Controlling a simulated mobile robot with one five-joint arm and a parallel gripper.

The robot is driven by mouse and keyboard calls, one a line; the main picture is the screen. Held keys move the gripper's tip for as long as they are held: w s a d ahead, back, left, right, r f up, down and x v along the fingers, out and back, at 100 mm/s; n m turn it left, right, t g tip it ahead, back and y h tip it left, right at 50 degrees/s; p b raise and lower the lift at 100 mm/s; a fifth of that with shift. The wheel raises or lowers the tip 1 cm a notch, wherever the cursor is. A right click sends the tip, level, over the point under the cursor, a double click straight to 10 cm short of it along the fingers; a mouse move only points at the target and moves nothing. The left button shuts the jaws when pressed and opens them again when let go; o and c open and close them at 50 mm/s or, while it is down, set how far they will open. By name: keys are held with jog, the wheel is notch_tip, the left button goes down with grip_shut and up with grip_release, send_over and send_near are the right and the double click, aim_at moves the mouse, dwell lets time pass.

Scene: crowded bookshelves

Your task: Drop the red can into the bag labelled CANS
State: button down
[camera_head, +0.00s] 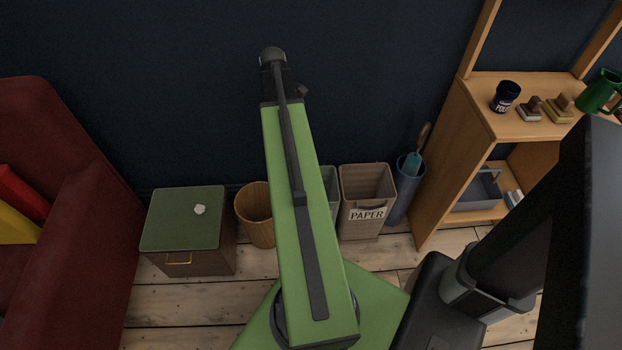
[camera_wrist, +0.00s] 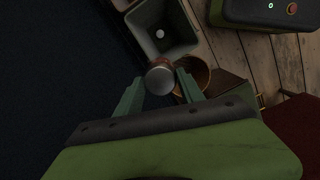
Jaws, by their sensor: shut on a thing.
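The red can (camera_wrist: 160,79) is between the fingers of my gripper (camera_wrist: 159,82) in the wrist view, its silvery end toward the camera and a strip of reddish side showing. The gripper is shut on it. A grey-green open bin or bag (camera_wrist: 162,28) lies just beyond the can, with a small pale round thing inside. In the head view this container (camera_head: 329,188) is mostly hidden behind my arm. No CANS label is readable in either view. My gripper and the can are not visible in the head view.
A PAPER bin (camera_head: 365,198) stands right of the grey-green container, a round wooden bin (camera_head: 256,208) left of it. A blue umbrella stand (camera_head: 405,190) and wooden shelf (camera_head: 437,185) are at right, a red armchair (camera_head: 75,215) at left.

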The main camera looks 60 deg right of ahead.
jog(key=s+d+f+b, duration=0.1)
jog(key=s+f+b, duration=0.3)
jog(key=f+b, duration=0.4)
jog(key=s+f+n+b, duration=0.1)
jog(key=s+f+b, duration=0.3)
jog(key=f+b, duration=0.4)
notch_tip(320, 180, down, 4)
jog(key=shift+d+f+n+b, duration=0.2)
jog(key=shift+d+n+b, duration=0.1)
jog(key=shift+d+b, duration=0.1)
jog(key=c, duration=0.6)
grip_release()
jog(key=shift+s, duration=0.1)
jog(key=shift+c, duration=0.2)
notch_tip(320, 180, up, 17)
jog(key=w+p, duration=0.2)
jog(key=p, duration=1.5)
jog(key=shift+a+r, duration=0.15)
jog(key=shift+a, duration=0.3)
